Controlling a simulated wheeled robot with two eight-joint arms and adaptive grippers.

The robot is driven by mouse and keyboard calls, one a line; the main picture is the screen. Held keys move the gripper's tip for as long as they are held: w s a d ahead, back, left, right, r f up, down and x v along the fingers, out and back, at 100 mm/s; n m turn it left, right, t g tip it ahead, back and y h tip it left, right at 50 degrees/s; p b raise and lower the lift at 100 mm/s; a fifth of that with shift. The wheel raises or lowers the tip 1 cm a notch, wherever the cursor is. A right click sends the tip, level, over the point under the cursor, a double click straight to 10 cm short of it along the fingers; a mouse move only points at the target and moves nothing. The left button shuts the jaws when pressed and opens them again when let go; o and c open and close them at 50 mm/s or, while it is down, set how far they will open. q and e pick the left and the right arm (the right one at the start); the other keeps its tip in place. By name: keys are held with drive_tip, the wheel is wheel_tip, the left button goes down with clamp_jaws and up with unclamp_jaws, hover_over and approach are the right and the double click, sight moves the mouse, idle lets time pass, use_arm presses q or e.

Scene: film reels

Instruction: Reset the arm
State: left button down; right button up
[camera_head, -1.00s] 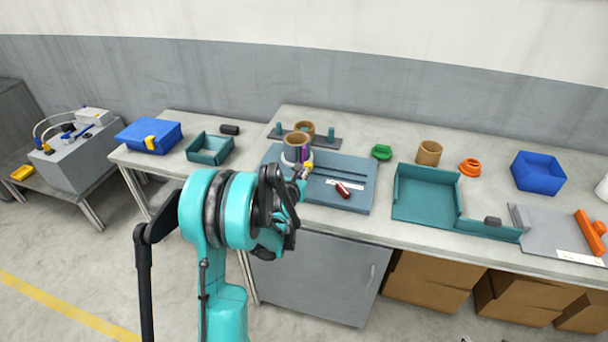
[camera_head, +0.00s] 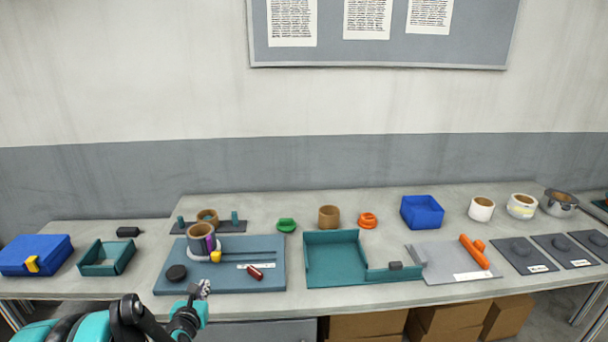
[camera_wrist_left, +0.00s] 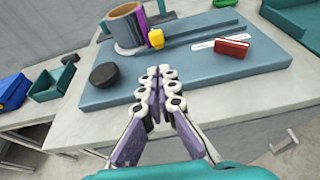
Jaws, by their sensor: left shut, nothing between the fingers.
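My left gripper (camera_head: 200,289) shows at the bottom left of the head view, in front of the front edge of the blue-grey board (camera_head: 228,285). In the left wrist view its fingers (camera_wrist_left: 162,78) are together, with nothing between them. The fingertips point toward the board; I cannot tell their exact height above it. On the board stand a brown and grey roll with a purple strip and yellow block (camera_head: 203,243), a black round piece (camera_head: 176,272) and a red piece (camera_head: 255,273). My right gripper is in neither view.
To the right are a teal tray (camera_head: 335,265), a blue bin (camera_head: 422,212) and a grey plate with an orange bar (camera_head: 440,258). To the left are a teal box (camera_head: 106,258) and a blue box (camera_head: 36,256). Green and orange pieces stand behind the board.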

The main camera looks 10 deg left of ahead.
use_arm(q)
drive_tip(key=s+d+r+m+g+h, duration=0.1)
drive_tip(key=s+d+r+m+h, duration=0.15)
drive_tip(key=d+m, duration=0.55)
drive_tip(key=s+d+r+m+g+h, duration=0.15)
drive_tip(key=s+d+m, duration=0.35)
drive_tip(key=m, duration=0.5)
drive_tip(key=s+d+m+g, duration=0.2)
drive_tip(key=s+d+m, duration=0.1)
drive_tip(key=s+m, duration=0.4)
drive_tip(key=s+d+m+g, duration=0.2)
drive_tip(key=s+d+m, duration=0.2)
drive_tip(key=m, duration=0.9)
drive_tip(key=shift+s+d+f+y, duration=0.2)
drive_tip(key=shift+s+f+y, duration=0.2)
drive_tip(key=shift+s, duration=1.5)
drive_tip(key=c, duration=2.3)
unclamp_jaws()
